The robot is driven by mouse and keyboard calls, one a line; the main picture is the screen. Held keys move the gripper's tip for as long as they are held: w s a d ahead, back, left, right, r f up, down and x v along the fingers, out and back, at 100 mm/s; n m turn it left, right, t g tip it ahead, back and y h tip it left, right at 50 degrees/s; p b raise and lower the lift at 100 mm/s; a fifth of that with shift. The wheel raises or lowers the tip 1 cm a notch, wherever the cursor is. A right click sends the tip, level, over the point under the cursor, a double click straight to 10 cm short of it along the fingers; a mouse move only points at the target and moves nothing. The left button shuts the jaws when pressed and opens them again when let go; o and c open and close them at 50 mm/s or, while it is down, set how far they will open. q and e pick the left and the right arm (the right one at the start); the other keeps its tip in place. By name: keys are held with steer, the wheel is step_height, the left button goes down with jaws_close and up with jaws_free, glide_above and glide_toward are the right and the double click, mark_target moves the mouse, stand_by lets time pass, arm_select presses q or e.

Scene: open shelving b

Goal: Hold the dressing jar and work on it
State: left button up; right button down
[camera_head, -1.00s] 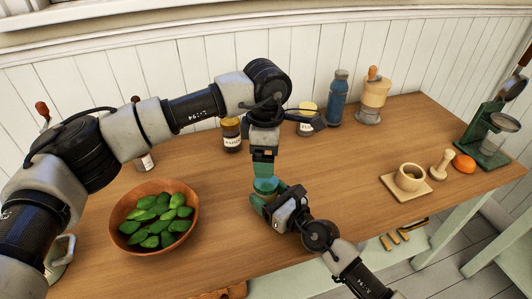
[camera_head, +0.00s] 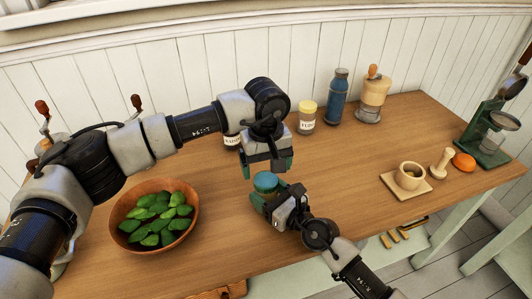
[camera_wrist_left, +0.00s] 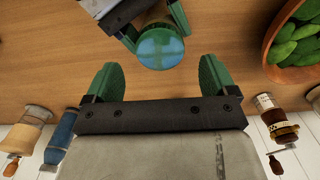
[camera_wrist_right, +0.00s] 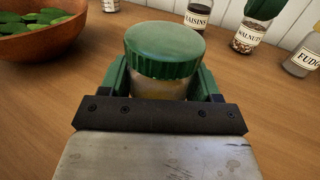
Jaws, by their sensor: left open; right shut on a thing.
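The dressing jar (camera_wrist_right: 160,88) has a ribbed green lid that sits on it, and it stands upright in my right gripper (camera_head: 264,197). The right fingers are shut around its body, below the lid, as the right wrist view shows. The lid shows teal from above in the head view (camera_head: 265,181) and the left wrist view (camera_wrist_left: 160,48). My left gripper (camera_head: 266,167) is open and empty, pointing down just above and behind the lid, apart from it. The jar's lower part is hidden by the right gripper, so I cannot tell whether it touches the table.
A wooden bowl (camera_head: 119,213) of green leaves stands left. Labelled jars, including a yellow-lidded one (camera_head: 307,112), a blue bottle (camera_head: 338,98) and a wooden grinder (camera_head: 372,97) line the wall. A cup (camera_head: 410,177) on a board, pestle, orange and green stand occupy the right.

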mark_target(266, 180)
arm_select(q)
steer(key=shift+f, duration=2.1)
steer(key=shift+c, duration=0.3)
